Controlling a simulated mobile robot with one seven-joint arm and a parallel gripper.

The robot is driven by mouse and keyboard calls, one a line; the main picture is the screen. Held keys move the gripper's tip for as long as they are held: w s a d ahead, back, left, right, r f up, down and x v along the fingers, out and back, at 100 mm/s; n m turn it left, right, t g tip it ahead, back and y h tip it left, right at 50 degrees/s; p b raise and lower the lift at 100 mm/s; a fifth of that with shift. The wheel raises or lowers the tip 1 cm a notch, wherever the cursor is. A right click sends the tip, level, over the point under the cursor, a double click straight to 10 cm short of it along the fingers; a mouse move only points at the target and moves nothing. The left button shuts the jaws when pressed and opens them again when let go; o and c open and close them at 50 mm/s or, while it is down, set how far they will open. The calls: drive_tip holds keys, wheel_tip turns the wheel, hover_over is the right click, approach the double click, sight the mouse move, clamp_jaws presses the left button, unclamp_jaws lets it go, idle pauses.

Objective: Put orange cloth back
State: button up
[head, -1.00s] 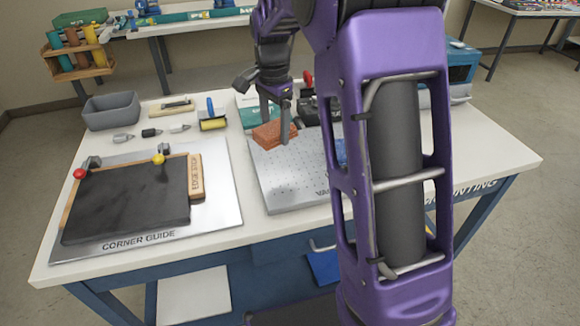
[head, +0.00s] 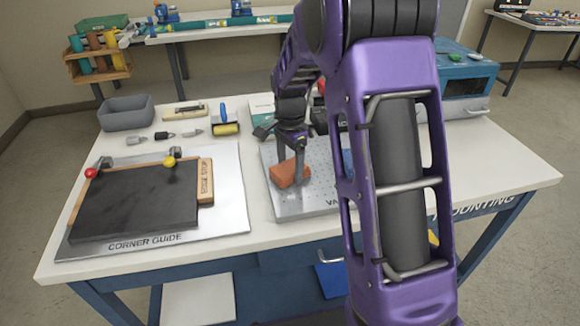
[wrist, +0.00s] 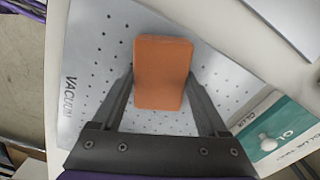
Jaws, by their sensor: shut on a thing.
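The orange cloth (head: 288,174) looks like a small folded block. It is over the left part of the perforated metal vacuum plate (head: 277,208). My gripper (head: 291,177) points down and is shut on the cloth, one finger at each side. In the wrist view the orange cloth (wrist: 163,72) lies between the two fingers, with the vacuum plate (wrist: 88,62) behind it. I cannot tell whether the cloth touches the plate or hangs just above it.
Left of the plate is the corner guide board (head: 228,222) with a dark sheet (head: 135,205). Behind are a grey bin (head: 126,114), small tools and a yellow roller (head: 226,128). A teal-and-white box (wrist: 270,125) lies beside the plate. A blue machine (head: 468,75) stands back right.

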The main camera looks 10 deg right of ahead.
sight(290, 167)
drive_tip(key=o, duration=1.2)
drive_tip(key=shift+f, duration=0.1)
wheel_tip(290, 167, up, 12)
drive_tip(key=shift+r+p, duration=0.2)
drive_tip(key=shift+p, duration=0.65)
